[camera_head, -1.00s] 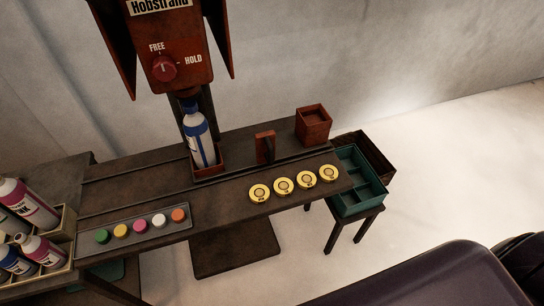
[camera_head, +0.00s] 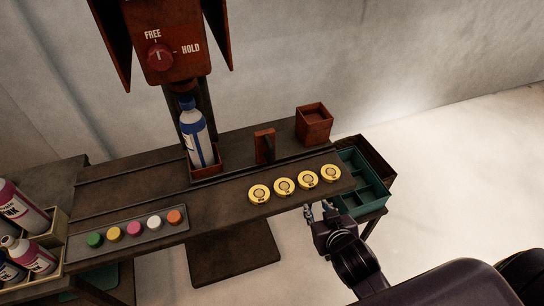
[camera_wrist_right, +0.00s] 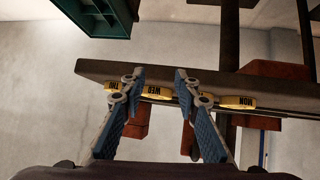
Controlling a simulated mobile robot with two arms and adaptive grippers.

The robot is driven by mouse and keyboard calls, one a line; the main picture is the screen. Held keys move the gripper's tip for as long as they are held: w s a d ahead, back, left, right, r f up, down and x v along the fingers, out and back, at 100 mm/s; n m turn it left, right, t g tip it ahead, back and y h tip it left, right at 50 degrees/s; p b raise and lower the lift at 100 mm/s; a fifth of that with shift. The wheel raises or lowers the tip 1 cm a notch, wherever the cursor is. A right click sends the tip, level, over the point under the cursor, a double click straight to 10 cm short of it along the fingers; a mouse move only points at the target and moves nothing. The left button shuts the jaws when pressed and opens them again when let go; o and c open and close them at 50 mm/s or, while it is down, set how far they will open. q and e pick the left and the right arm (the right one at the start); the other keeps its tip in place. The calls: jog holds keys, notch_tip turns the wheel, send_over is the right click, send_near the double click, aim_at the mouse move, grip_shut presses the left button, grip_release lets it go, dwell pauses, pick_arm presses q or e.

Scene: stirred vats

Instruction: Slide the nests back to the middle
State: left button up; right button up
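A blue-and-white bottle (camera_head: 196,140) stands in a low red tray-like nest (camera_head: 214,166) on the bench's dark track, under the red machine. Right of it on the track is an upright red piece (camera_head: 265,147). A square, open-topped red box (camera_head: 313,125) stands farther right, at the back. I cannot tell which of these red parts count as nests. My right gripper (camera_head: 318,209) is just off the bench's front right edge. In the right wrist view my right gripper (camera_wrist_right: 160,75) has its fingers apart with nothing held. My left gripper is not in view.
Several yellow round pucks (camera_head: 284,186) line the bench's front right edge. A strip of coloured buttons (camera_head: 135,231) lies front left, with bottles in a crate (camera_head: 55,240) beyond. A teal bin (camera_head: 372,187) stands right. The machine's knob (camera_head: 159,57) points toward FREE.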

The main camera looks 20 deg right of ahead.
aim_at(273, 156)
jog(key=w+r+t, duration=0.2)
jog(key=w+r, duration=0.1)
jog(key=w+r+t, duration=0.2)
jog(key=shift+w+a+y, duration=0.25)
jog(key=shift+a+y, duration=0.05)
jog(key=shift+y, duration=0.1)
jog(key=a+r+n+t+y, duration=0.1)
jog(key=w+a+r+t+y, duration=0.1)
jog(key=a, duration=0.1)
jog(key=w+a+r+n+t+y, duration=0.1)
jog(key=a+y, duration=0.1)
jog(key=shift+w+r+n, duration=0.2)
jog(key=shift+r+n, duration=0.1)
jog(key=shift+r, duration=0.05)
jog(key=shift+a+r+n+y, duration=0.15)
jog(key=shift+a+n+y, duration=0.15)
jog(key=shift+a+y, duration=0.2)
jog(key=shift+p+x, duration=0.7)
jog(key=shift+x, duration=3.15)
jog(key=shift+c, duration=0.3)
grip_shut()
